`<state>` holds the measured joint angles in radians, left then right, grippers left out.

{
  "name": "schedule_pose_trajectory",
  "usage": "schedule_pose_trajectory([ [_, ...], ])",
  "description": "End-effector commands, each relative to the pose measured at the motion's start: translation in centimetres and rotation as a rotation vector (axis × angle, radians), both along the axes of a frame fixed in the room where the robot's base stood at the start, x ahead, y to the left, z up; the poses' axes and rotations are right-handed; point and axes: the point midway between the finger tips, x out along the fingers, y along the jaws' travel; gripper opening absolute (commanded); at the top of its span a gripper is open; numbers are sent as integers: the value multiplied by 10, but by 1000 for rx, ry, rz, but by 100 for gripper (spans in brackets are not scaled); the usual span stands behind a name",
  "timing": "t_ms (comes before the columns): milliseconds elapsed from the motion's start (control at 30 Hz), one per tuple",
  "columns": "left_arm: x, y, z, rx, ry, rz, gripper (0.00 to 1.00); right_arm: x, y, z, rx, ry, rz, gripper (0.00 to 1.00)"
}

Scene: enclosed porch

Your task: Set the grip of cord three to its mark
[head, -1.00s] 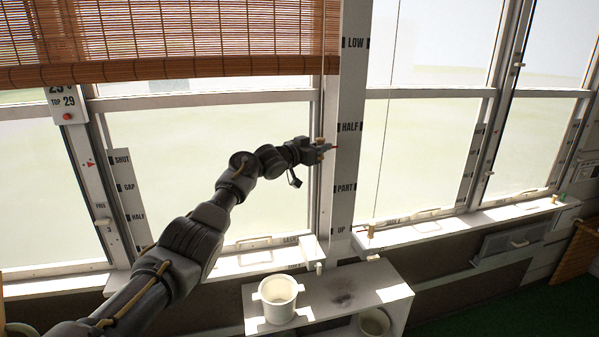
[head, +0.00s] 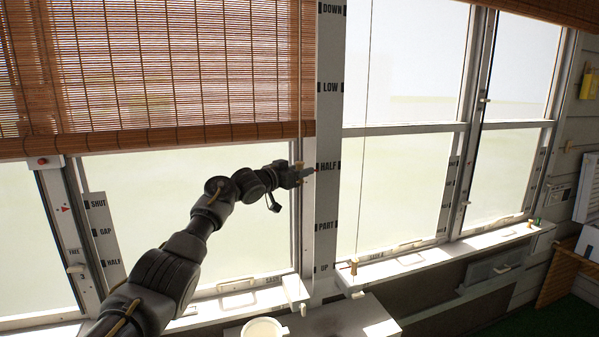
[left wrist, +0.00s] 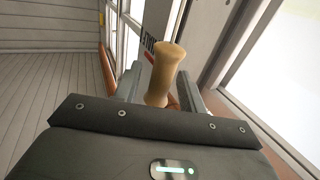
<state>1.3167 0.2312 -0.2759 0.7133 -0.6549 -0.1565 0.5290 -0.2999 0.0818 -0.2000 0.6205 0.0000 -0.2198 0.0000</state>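My left gripper (head: 306,171) is shut on a pale wooden grip (head: 299,165) hanging on a thin cord at the left edge of a white marked board (head: 327,130). The grip is about level with the board's HALF mark (head: 328,167). The board also reads DOWN, LOW, PART and UP. In the left wrist view the waisted wooden grip (left wrist: 164,78) stands between the two fingers (left wrist: 160,92). No cord number shows on this grip. A bamboo blind (head: 180,75) hangs left of the board. My right gripper is out of view.
Another wooden grip (head: 354,267) hangs low on a cord to the right of the board. A sill (head: 420,258) runs under the windows. A white pot (head: 262,330) stands on a low shelf (head: 350,322). A second marked board (head: 103,232) stands at left.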

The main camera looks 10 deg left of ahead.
Motion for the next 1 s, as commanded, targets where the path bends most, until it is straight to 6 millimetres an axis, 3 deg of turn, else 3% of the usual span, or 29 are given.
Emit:
schedule_pose_trajectory([
  [467,-10,6,-3,-2,-3,-1,41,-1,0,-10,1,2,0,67],
  [1000,-83,49,-3,2,-2,0,41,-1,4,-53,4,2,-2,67],
])
